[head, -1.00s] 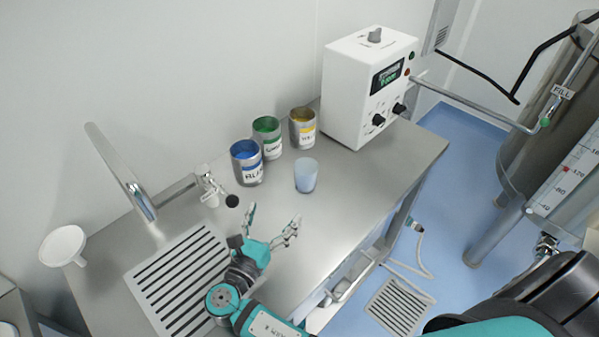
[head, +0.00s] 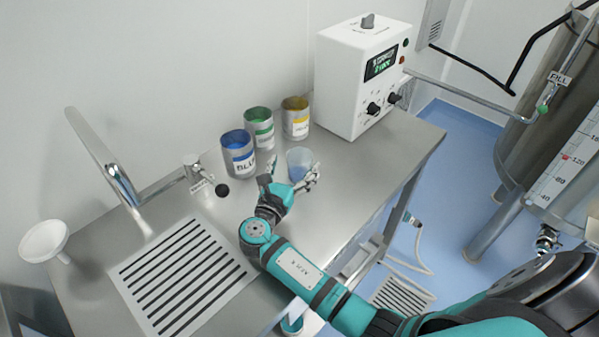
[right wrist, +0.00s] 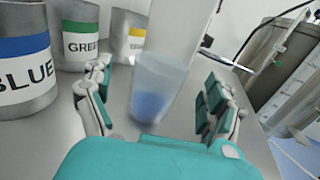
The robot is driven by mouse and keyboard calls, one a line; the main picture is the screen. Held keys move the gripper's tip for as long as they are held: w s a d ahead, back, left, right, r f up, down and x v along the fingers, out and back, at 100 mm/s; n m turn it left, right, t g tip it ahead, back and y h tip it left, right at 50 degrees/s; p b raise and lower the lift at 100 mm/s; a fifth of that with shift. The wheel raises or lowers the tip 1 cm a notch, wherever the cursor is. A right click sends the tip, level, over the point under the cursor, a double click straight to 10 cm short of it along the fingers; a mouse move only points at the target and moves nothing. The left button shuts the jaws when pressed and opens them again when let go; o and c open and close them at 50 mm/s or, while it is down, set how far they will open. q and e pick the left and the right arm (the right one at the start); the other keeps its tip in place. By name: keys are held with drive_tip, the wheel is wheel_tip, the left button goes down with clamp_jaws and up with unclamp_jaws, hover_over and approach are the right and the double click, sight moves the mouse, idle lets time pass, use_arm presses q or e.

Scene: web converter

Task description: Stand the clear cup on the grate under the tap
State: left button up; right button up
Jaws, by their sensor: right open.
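The clear cup (head: 300,162) stands upright on the steel counter, in front of the labelled cans. In the right wrist view the cup (right wrist: 157,90) shows between the two fingers, with a bluish lower part. My right gripper (head: 293,174) is open, its fingers on either side of the cup; I cannot tell whether they touch it. The grate (head: 183,275) is a slotted plate in the counter at the lower left. The tap (head: 113,172) is a chrome spout leaning over the grate's far edge. My left gripper is not in view.
Blue (head: 238,155), green (head: 259,128) and yellow (head: 296,118) labelled cans stand close behind the cup. A white control box (head: 350,85) is at the back right. A small valve (head: 200,178) and a white funnel (head: 45,240) are at the left. The counter right of the grate is partly under my arm.

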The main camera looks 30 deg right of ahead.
drive_tip(key=x, duration=0.3)
drive_tip(key=shift+f+b, duration=0.15)
drive_tip(key=shift+b, duration=0.15)
drive_tip(key=shift+s, duration=0.15)
drive_tip(key=c, duration=1.4)
